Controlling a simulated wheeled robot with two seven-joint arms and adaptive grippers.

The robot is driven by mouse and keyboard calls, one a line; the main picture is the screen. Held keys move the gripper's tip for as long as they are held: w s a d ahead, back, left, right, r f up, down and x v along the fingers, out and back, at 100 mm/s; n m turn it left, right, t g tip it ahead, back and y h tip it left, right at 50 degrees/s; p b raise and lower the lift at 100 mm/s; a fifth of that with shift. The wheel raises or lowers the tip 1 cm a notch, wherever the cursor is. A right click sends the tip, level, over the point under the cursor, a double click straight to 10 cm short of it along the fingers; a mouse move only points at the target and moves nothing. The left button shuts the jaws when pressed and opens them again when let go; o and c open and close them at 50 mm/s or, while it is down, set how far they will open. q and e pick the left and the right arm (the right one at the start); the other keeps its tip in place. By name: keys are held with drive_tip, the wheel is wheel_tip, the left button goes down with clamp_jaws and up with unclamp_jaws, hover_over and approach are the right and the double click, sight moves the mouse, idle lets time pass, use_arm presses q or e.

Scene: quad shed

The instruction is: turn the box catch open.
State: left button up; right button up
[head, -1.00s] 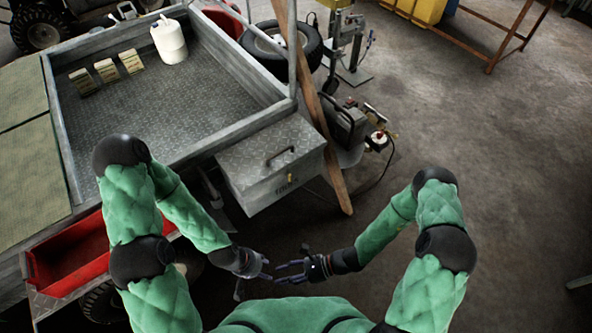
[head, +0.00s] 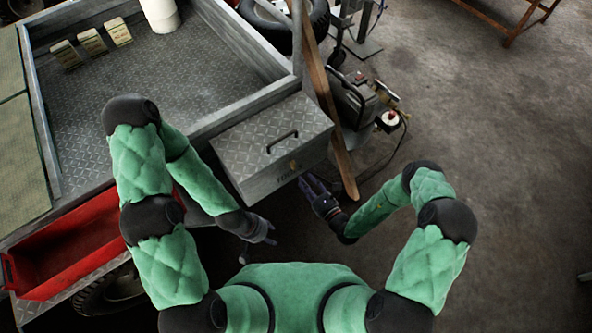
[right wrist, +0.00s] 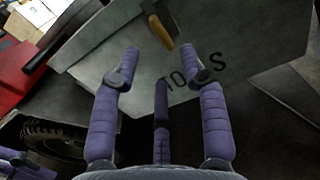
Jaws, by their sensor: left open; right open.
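The metal tool box (head: 255,145) with a diamond-plate lid and a dark handle is closed. Its small brass-coloured catch (head: 293,165) is on the front face. The catch also shows in the right wrist view (right wrist: 161,33), hanging from a dark mount above the "TOOLS" lettering. My right gripper (head: 308,186) is open just in front of the box front, below the catch. In the right wrist view its spread purple fingers (right wrist: 160,58) point toward the catch, apart from it. My left gripper (head: 268,230) is open and empty, lower and to the left, away from the box.
A wooden plank (head: 330,100) leans close to the box's right side. A red tray (head: 70,245) is at lower left. The grey trailer bed (head: 150,90) lies behind the box. A machine with a cable (head: 365,100) stands to the right. Floor at far right is clear.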

sight(294, 168)
drive_tip(key=b+x, duration=0.1)
drive_tip(key=x, duration=0.5)
drive_tip(key=shift+w+a+b, duration=0.2)
drive_tip(key=shift+a+b, duration=0.05)
drive_tip(key=shift+b, duration=0.15)
clamp_jaws()
